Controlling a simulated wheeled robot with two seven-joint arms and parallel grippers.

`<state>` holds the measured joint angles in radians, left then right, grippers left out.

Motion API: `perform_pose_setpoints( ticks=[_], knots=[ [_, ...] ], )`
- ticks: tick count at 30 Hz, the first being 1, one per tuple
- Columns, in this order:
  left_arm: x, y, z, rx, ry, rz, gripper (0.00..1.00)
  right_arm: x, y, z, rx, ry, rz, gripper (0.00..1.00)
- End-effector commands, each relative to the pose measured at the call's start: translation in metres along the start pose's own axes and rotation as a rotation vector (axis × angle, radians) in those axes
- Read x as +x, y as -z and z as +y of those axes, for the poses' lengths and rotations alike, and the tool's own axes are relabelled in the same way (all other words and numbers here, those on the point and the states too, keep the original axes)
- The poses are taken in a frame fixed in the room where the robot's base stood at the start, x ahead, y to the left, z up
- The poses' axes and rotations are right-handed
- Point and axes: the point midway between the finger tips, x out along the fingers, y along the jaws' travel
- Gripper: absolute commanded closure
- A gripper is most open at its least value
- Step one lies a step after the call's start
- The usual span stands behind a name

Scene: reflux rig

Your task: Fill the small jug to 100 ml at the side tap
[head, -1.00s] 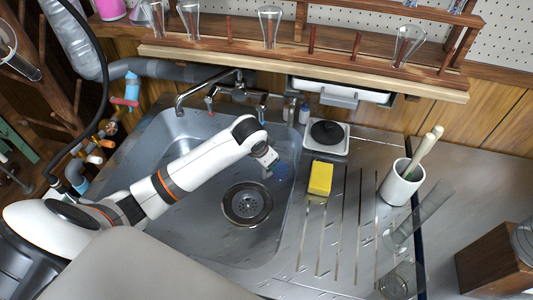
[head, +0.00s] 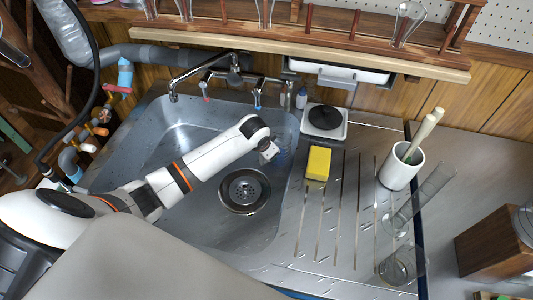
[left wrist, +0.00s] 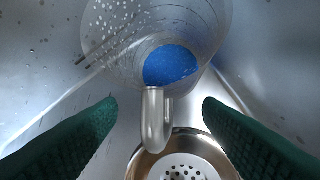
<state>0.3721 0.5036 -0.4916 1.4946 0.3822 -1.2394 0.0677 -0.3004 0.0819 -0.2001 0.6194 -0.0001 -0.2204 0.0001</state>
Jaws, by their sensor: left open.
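A clear jug (left wrist: 120,40) with a blue patch (left wrist: 170,65) at its bottom stands in the sink (head: 190,135), near the drain. In the head view only a faint blue bit of the jug (head: 282,156) shows beside my left gripper (head: 272,155). In the left wrist view the jug's handle (left wrist: 154,125) points toward me, between the open green fingers of my left gripper (left wrist: 160,115), and touches neither. A tap with a curved spout (head: 173,85) stands at the back of the sink. I cannot tell which outlet is the side tap. My right gripper is not in view.
A yellow sponge (head: 318,163) lies on the drainboard (head: 335,220) beside a scale-like device (head: 324,120). A white pot with pestles (head: 400,167) and clear glassware (head: 400,265) stand at the right. Pipes with a red valve handle (head: 117,88) run at the left. A glassware shelf (head: 300,45) overhangs the back.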

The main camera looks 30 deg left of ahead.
Motion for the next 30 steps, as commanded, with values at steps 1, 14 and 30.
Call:
perform_pose_setpoints(
  ticks=[1, 14, 30],
  knots=[
    [0.009, 0.0, 0.0, -0.001, 0.0, 0.001, 0.4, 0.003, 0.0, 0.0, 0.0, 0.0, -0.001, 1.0],
    [0.026, -0.001, 0.0, 0.0, 0.0, -0.001, 0.4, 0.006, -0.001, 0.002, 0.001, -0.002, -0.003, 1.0],
    [0.026, 0.0, 0.0, 0.0, 0.0, -0.001, 1.0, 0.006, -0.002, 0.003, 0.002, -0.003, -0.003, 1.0]
  ],
)
